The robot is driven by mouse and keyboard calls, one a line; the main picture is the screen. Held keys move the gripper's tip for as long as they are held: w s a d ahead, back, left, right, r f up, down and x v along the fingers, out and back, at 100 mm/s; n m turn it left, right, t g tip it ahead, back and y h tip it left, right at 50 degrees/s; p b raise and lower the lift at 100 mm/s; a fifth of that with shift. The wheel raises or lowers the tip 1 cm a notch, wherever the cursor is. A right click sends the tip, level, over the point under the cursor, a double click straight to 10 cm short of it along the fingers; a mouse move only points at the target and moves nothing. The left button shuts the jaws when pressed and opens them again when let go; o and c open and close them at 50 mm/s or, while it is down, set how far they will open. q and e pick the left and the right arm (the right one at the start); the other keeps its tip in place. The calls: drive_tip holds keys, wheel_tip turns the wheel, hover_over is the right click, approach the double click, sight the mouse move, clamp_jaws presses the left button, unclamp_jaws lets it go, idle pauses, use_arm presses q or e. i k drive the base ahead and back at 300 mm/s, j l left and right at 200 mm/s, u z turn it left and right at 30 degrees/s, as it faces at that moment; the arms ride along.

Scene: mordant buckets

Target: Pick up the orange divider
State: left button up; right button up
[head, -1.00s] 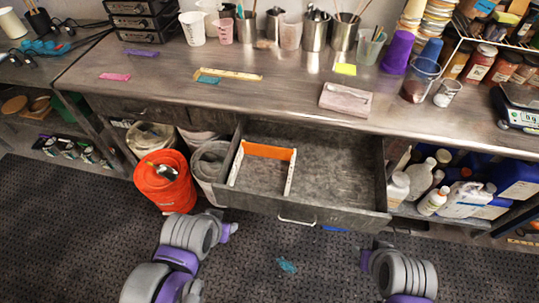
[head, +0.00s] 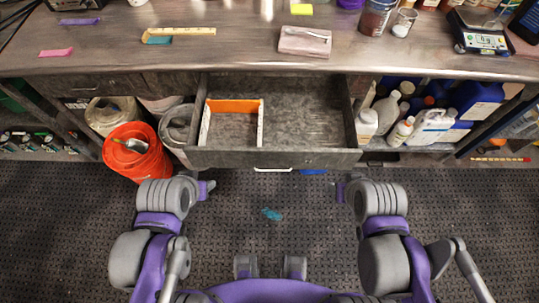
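An orange divider (head: 232,106) stands in the left part of the open drawer (head: 320,157), near its back. A pale strip (head: 261,124) adjoins its right end and runs toward the drawer front; another pale strip lies along the left side. My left gripper (head: 208,187) is in front of and below the drawer's left part, away from the divider. My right gripper (head: 341,189) is in front of the drawer's right end. Both grippers are small and seen from above, so their finger openings are not clear. Nothing shows in either one.
An orange bucket (head: 137,155) with a metal utensil stands left of the drawer. White bottles and blue jugs (head: 475,102) fill the shelf at right. The counter above holds a wooden ruler (head: 180,32) and a pinkish block (head: 305,42).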

sight(214, 106)
drive_tip(key=i+l, duration=0.15)
drive_tip(key=i, duration=0.2)
drive_tip(key=i+l+u, duration=0.1)
drive_tip(key=i, duration=0.25)
drive_tip(key=i+l, duration=0.2)
drive_tip(key=i, duration=0.2)
